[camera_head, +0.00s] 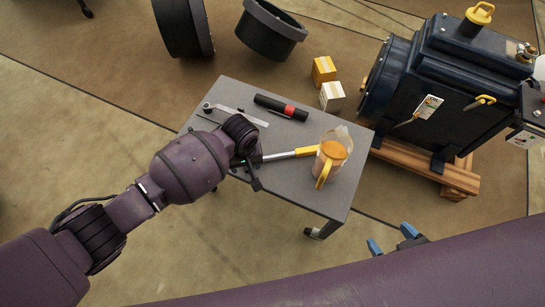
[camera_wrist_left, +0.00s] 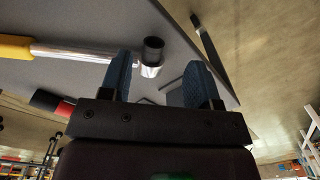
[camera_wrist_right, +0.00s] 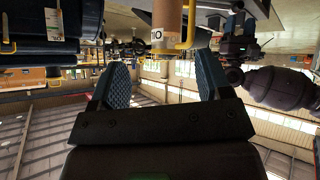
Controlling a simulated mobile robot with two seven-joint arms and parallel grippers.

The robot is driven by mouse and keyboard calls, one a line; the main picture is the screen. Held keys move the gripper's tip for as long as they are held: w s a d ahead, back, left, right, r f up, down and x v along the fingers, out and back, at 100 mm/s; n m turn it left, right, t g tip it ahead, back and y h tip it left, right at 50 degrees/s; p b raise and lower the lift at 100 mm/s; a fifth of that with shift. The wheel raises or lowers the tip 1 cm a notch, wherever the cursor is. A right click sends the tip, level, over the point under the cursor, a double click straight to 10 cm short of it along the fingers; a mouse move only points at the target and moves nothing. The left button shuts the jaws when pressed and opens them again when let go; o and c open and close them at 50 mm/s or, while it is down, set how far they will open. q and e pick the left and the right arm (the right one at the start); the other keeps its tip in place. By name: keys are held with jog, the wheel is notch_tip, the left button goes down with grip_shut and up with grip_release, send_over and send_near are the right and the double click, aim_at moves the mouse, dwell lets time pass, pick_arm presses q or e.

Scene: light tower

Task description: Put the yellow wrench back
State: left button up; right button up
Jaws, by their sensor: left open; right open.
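The yellow wrench (camera_head: 280,155), with a yellow handle and a bright metal shaft, lies on the grey table (camera_head: 345,190). Its handle points right, beside an orange-topped container. My left gripper (camera_head: 256,172) is open at the shaft's left end. In the left wrist view, the wrench's shaft (camera_wrist_left: 80,53) ends in a dark socket-like head that appears between the open fingers (camera_wrist_left: 158,72); I cannot tell if they touch it. My right gripper (camera_head: 391,240) is open and empty, in front of the table at the right; its fingers (camera_wrist_right: 162,70) also show in the right wrist view.
A silver spanner (camera_head: 237,114) and a black-and-red torch (camera_head: 281,107) lie at the table's back. The container (camera_head: 334,152) with a yellow handle stands at the right. Two small boxes (camera_head: 324,70) sit behind. A large dark motor (camera_head: 445,85) stands on a wooden pallet at the right.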

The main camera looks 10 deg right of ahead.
aim_at(249, 174)
pick_arm(q)
jog(key=f+b, duration=0.2)
jog(key=f, duration=0.3)
jog(key=shift+s+d+b, duration=0.1)
jog(key=shift+d+b, duration=0.2)
jog(key=shift+b, duration=0.1)
jog(key=shift+w+r, duration=0.15)
jog(key=shift+w, duration=0.05)
grip_shut()
